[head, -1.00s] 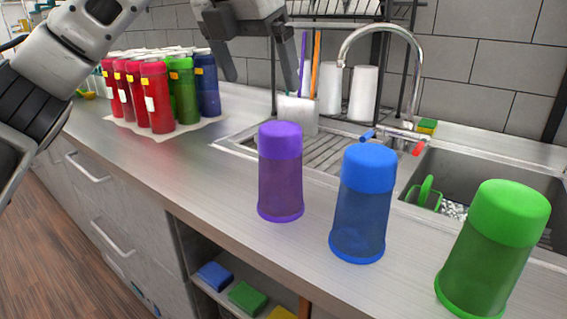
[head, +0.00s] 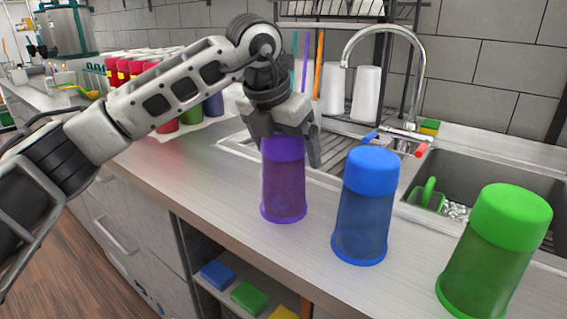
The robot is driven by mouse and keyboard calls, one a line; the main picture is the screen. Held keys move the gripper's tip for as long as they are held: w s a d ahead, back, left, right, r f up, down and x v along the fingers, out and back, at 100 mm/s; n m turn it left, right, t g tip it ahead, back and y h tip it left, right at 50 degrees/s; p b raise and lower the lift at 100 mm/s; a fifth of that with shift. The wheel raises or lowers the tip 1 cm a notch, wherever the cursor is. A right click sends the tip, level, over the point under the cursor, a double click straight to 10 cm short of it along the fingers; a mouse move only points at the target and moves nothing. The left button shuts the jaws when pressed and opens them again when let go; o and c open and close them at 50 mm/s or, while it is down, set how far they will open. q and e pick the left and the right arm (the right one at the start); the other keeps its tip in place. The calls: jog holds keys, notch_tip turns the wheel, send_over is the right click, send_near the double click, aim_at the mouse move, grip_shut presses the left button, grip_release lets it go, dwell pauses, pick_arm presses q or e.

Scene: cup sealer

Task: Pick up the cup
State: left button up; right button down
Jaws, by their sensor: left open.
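A purple cup (head: 284,185) stands upright on the counter, left of the other cups. A blue cup (head: 364,210) stands in the middle and a green cup (head: 494,250) at the right, both upright. My left gripper (head: 287,150) points down at the top of the purple cup. It is open, with one finger to the right of the cup's top and the other mostly hidden. I cannot tell whether the fingers touch the cup. My right gripper is not in view.
A sink (head: 480,185) with a curved faucet (head: 421,70) lies behind the cups. White cups (head: 366,95) stand by the rack. An open shelf below holds sponges (head: 248,297).

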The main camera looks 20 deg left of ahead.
pick_arm(q)
jog(key=shift+w+f, duration=0.1)
jog(key=shift+f, duration=0.1)
jog(key=c, duration=1.1)
jog(key=shift+r, duration=0.1)
